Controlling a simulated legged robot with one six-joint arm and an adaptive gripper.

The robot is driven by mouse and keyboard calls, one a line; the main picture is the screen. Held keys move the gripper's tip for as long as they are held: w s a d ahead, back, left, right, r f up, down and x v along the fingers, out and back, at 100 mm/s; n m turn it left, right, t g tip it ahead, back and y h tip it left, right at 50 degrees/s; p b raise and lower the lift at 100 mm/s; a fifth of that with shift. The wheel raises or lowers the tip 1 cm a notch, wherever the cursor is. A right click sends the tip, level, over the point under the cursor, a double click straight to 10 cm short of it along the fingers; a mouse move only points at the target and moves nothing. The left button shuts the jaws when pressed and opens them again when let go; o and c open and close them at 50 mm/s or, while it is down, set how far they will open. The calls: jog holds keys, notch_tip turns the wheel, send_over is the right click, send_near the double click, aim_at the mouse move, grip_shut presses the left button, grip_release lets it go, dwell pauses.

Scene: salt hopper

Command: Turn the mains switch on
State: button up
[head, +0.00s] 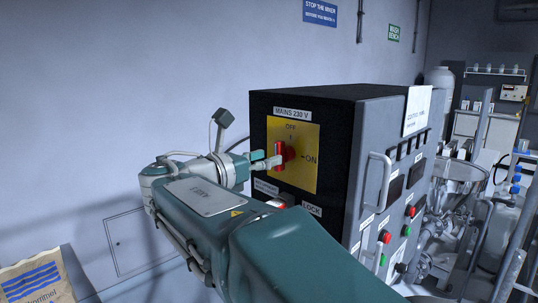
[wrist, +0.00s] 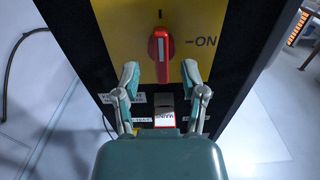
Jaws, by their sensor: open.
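The mains switch is a red rotary knob (head: 289,153) on a yellow plate (head: 307,176) under the label MAINS 230 V. The plate reads OFF at the top and ON at the right. In the wrist view the knob (wrist: 160,55) stands upright, in line with the black mark above it, with ON to its right. My gripper (head: 268,160) is open in front of the plate, close to the knob. In the wrist view my gripper's fingertips (wrist: 160,76) are apart, one on each side of the knob's lower end. I see no contact with it.
The plate is on the black side of a control cabinet (head: 340,110). The cabinet's grey front has a handle (head: 376,185) and several buttons. A sack (head: 38,278) lies at the lower left.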

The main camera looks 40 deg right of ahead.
aim_at(279, 171)
jog(key=shift+d+r, duration=0.1)
jog(key=shift+d, duration=0.45)
jog(key=d, duration=0.3)
jog(key=shift+w+d, duration=0.1)
jog(key=shift+d, duration=0.25)
jog(key=shift+a, duration=0.2)
jog(key=c, duration=0.6)
jog(key=shift+a, duration=0.25)
grip_shut()
